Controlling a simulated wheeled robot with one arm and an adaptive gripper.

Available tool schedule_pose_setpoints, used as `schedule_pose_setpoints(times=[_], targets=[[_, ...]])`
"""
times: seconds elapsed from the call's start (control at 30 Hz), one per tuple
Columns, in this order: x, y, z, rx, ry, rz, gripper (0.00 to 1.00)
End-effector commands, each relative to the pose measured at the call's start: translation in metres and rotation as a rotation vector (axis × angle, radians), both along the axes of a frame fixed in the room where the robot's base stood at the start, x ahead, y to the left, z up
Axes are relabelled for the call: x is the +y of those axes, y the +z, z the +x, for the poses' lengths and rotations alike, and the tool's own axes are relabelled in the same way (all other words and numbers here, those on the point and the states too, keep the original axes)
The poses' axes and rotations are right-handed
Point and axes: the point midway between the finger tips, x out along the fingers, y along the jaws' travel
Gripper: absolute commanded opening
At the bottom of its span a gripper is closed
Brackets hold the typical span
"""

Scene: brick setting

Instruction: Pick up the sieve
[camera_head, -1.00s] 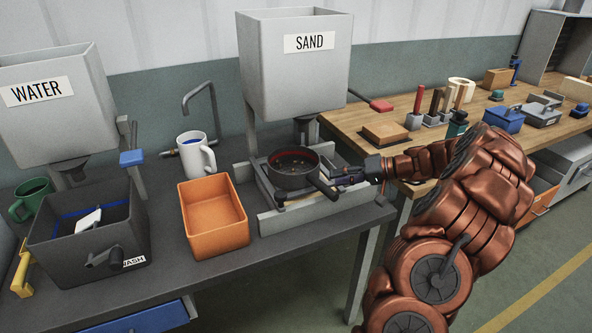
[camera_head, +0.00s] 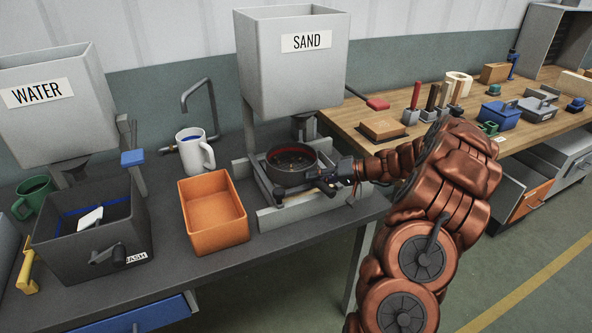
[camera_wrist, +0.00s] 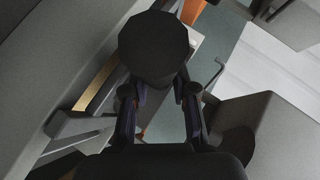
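The sieve (camera_head: 289,166) is a round dark pan with a reddish inner rim and small pale bits inside. It sits level on the grey stand below the SAND hopper, its handle pointing to the lower right. My gripper (camera_head: 326,183) is at the handle, coming from the right. In the wrist view, a dark many-sided end face (camera_wrist: 153,45), seemingly the handle's end, lies in front of my gripper (camera_wrist: 160,88). The two fingers stand apart on either side of it, with floor showing between them. The dark end hides the fingertips, so contact cannot be seen.
The SAND hopper (camera_head: 292,75) hangs close above the sieve, and the stand's low grey walls (camera_head: 300,208) surround it. An orange bin (camera_head: 214,238), a white mug (camera_head: 195,153) and a dark wash box (camera_head: 70,255) are to the left. The wooden bench on the right holds several tools.

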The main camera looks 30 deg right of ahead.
Motion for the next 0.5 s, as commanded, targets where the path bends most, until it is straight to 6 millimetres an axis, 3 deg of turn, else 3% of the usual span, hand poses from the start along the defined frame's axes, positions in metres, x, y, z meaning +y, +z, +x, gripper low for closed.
schedule_pose_setpoints(times=[0.17, 0.5], targets=[[0.0, 0.0001, -0.0001, 0.0, 0.0, 0.0, 0.01], [0.0, 0.0001, -0.0001, 0.001, 0.0, 0.001, 0.0]])
